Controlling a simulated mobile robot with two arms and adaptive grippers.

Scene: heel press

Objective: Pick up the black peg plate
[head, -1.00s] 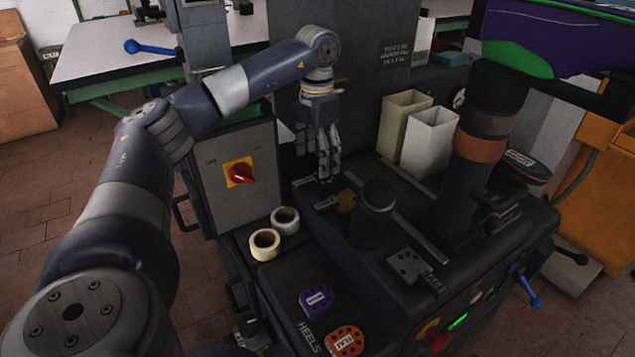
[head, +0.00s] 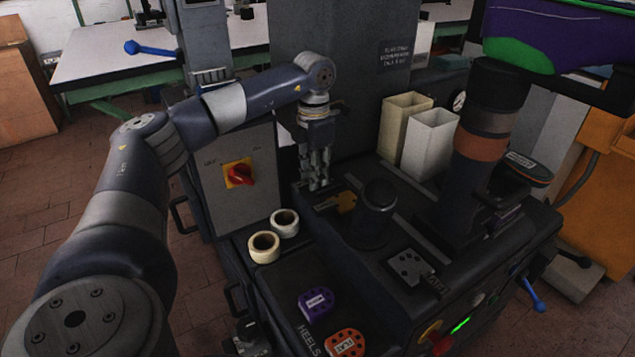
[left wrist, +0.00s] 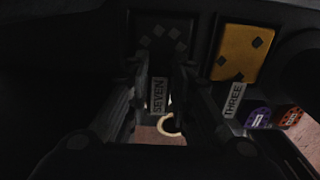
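The black peg plate (left wrist: 163,38) shows in the left wrist view as a dark plate with several diamond-shaped holes, beside a label reading SEVEN (left wrist: 158,95). It is very dark, and its edges are hard to make out. My left gripper (left wrist: 163,80) has its two fingers apart, one on each side of the SEVEN label, with a gap between them. In the head view my left gripper (head: 317,184) points down at the back left of the press bed. The fingers hide most of the plate there. Whether they touch it I cannot tell. My right gripper is not in view.
A yellow plate (left wrist: 240,52) labelled THREE lies to the right. A dark post (head: 374,215) and a grey holed plate (head: 407,267) are nearer the front. Two tape rolls (head: 264,246), purple and orange heels (head: 317,303), and two upright bins (head: 428,143) stand around.

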